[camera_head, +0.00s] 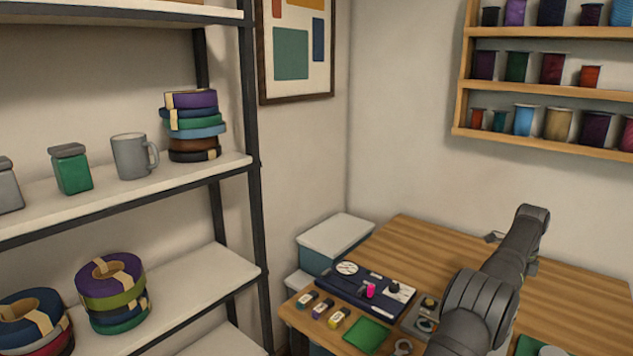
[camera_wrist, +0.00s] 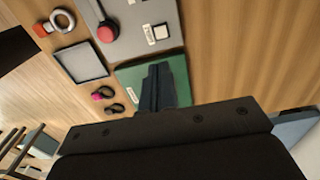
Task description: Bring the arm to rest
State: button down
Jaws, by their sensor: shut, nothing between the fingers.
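My arm (camera_head: 485,290) reaches over the wooden table from the lower right in the head view. My gripper (camera_wrist: 158,80) shows in the wrist view with its dark fingers together and nothing between them. The fingers appear in front of a green mat (camera_wrist: 127,77); I cannot tell how high above it they are. In the head view the fingers are too small to make out clearly.
The wrist view shows a grey plate (camera_wrist: 152,14) with a red knob (camera_wrist: 107,32), a grey tray (camera_wrist: 80,63) and a pale ring (camera_wrist: 62,20). In the head view, a dark blue board (camera_head: 350,295) and green pad (camera_head: 367,335) lie left of my arm.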

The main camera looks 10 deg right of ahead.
jog(key=shift+r, duration=0.9)
